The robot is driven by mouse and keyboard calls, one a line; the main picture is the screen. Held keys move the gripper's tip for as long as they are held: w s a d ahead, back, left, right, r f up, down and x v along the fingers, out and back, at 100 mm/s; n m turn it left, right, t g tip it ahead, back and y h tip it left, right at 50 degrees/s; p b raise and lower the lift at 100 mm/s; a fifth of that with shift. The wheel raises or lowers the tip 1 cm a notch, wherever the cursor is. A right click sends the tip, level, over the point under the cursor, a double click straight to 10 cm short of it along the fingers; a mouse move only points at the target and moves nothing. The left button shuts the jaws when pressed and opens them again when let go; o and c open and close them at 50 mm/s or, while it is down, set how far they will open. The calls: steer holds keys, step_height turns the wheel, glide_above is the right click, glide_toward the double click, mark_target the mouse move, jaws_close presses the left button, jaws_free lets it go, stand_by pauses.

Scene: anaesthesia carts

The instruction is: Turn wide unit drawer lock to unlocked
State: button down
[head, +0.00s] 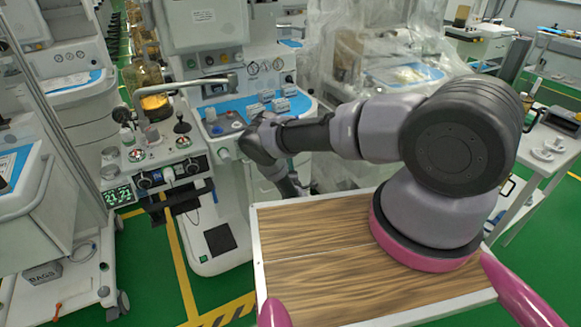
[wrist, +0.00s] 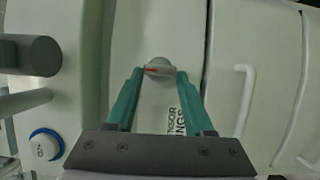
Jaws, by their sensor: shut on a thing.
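The drawer lock (wrist: 158,64) is a small round grey knob with a pale bar across it and a red mark on the bar's left part. It sits on a pale drawer front (wrist: 140,35) in the wrist view. My gripper (wrist: 160,72) has its two teal fingers on either side of the bar, shut on it. In the head view my arm reaches to the pale machine (head: 225,245) in the middle; the lock is hidden there behind my arm.
In the wrist view, a dark round-ended bar (wrist: 35,55) and a blue-ringed white knob (wrist: 42,148) are at the left, and a white handle (wrist: 243,100) is at the right. A wood-topped surface (head: 320,270) lies below my arm in the head view.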

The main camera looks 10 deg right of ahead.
steer(key=shift+a, duration=0.1)
stand_by(0.3)
steer(key=shift+c, duration=1.4)
jaws_free()
steer(key=shift+s, duration=0.1)
steer(key=s, duration=1)
steer(key=shift+s+a, duration=0.3)
steer(key=shift+a, duration=0.1)
steer(key=shift+f, duration=0.1)
